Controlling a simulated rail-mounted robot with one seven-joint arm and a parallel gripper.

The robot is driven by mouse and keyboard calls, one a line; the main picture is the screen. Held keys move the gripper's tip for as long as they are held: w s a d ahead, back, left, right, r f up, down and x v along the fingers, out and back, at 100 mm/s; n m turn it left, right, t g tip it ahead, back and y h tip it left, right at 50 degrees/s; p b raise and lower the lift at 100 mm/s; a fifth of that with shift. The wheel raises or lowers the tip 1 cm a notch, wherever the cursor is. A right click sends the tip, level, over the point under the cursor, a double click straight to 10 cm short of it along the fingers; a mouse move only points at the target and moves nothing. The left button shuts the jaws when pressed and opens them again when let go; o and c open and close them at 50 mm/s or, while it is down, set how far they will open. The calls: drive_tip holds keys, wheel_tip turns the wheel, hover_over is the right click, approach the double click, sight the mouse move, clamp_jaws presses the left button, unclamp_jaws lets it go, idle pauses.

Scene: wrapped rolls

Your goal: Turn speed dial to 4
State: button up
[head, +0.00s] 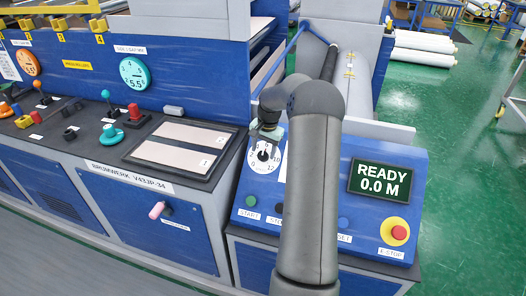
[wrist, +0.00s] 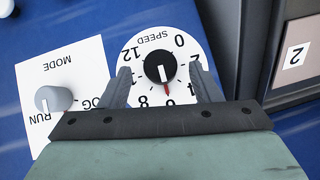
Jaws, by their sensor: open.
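The speed dial (wrist: 160,66) is a black knob with a white line on a round white scale (wrist: 133,55), upside down in the wrist view. Its line and a red tip point down the picture, near the 6 mark, which is partly hidden by my gripper. The scale also shows in the head view (head: 258,166), on the sloped blue panel. My gripper (wrist: 161,72) is open, with one finger on each side of the knob and visible gaps between. It shows from above the dial in the head view (head: 266,132).
A grey MODE knob (wrist: 53,99) on a white plate sits beside the dial, its mark towards RUN. A display (head: 383,181) reads READY 0.0 M. A red stop button (head: 398,232) is at the panel's right. My arm hides the panel's middle.

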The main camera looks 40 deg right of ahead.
drive_tip(key=shift+w+f, duration=0.15)
drive_tip(key=shift+f, duration=0.85)
drive_tip(key=c, duration=1)
drive_tip(key=shift+a+n, duration=0.1)
drive_tip(key=shift+n, duration=0.2)
drive_tip(key=n+g, duration=0.1)
drive_tip(key=n+g+h, duration=0.1)
drive_tip(key=shift+w+a+n+h+b, duration=0.15)
drive_tip(key=shift+w+n+h+b, duration=0.15)
drive_tip(key=shift+n+b, duration=0.1)
drive_tip(key=shift+a+n+g+h+b, duration=0.1)
drive_tip(key=shift+n+g+h+b, duration=0.4)
drive_tip(key=shift+n+g+h, duration=0.9)
drive_tip(key=shift+n+t+y, duration=0.3)
drive_tip(key=shift+n+t, duration=0.1)
